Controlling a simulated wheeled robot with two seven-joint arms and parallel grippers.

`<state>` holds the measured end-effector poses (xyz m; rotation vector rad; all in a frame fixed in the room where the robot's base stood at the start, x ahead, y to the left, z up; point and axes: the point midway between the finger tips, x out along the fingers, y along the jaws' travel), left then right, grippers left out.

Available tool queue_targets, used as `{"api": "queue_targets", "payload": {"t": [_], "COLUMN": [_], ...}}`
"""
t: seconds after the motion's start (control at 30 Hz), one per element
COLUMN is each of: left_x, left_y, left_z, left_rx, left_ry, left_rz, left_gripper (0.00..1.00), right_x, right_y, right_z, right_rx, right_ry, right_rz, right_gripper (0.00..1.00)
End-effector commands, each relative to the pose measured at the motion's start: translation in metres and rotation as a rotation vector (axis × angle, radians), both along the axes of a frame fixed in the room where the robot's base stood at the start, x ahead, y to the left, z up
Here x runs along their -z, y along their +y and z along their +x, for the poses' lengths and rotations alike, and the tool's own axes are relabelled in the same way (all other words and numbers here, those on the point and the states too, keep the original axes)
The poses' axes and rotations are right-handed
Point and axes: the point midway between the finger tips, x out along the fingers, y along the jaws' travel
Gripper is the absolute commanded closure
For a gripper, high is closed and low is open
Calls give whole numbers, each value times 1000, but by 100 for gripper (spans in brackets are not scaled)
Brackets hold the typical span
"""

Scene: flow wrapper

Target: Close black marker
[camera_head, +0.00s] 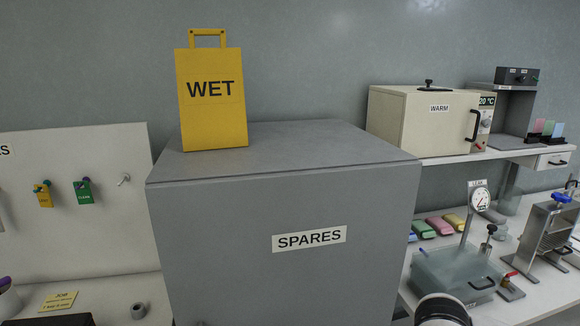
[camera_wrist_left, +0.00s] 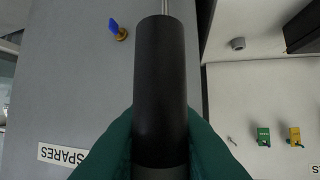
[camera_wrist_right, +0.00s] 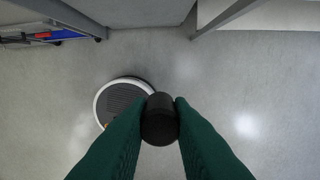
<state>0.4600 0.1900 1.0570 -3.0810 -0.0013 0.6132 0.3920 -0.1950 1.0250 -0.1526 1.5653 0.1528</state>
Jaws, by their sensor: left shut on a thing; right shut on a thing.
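The black marker (camera_wrist_left: 160,70) is a thick black cylinder in the left wrist view. A thin pale rod sticks out from its far end at the top edge, so that end is uncapped. My left gripper (camera_wrist_left: 160,130), with green fingers, is shut around the marker's lower part. In the right wrist view my right gripper (camera_wrist_right: 160,106) is shut on a short black round piece, which looks like the marker's cap (camera_wrist_right: 160,127), seen end-on. The two hands are apart, and neither wrist view shows the other's piece. Neither gripper's fingers show in the head view.
A large grey SPARES cabinet (camera_head: 280,270) stands in front, with a yellow WET sign (camera_head: 211,100) on top. To the right are a bench with a clear tank (camera_head: 455,270) and a WARM oven (camera_head: 425,120). A white pegboard (camera_head: 90,220) with tags is on the left.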

Motion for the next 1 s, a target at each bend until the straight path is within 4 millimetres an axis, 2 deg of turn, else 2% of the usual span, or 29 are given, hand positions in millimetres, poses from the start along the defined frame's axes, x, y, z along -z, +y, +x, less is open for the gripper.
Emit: {"api": "queue_targets", "payload": {"t": [0.1,0.27,0.8,0.9,1.0], "left_x": [0,0,0,1,2], "left_y": [0,0,0,-5,-20], "left_z": [0,0,0,0,-3], "left_rx": [0,0,2,28,100], "left_ry": [0,0,0,0,-1], "left_rz": [0,0,0,2,2], "left_gripper": [100,100,100,100,100], "right_x": [-1,-1,-2,-2,-2], "right_y": [3,5,5,5,5], "right_z": [-8,-12,-12,-12,-12], "right_rx": [111,186,195,195,195], "right_ry": [0,1,1,0,0], "right_rz": [0,0,0,0,0], "right_gripper": [100,100,100,100,100]}}
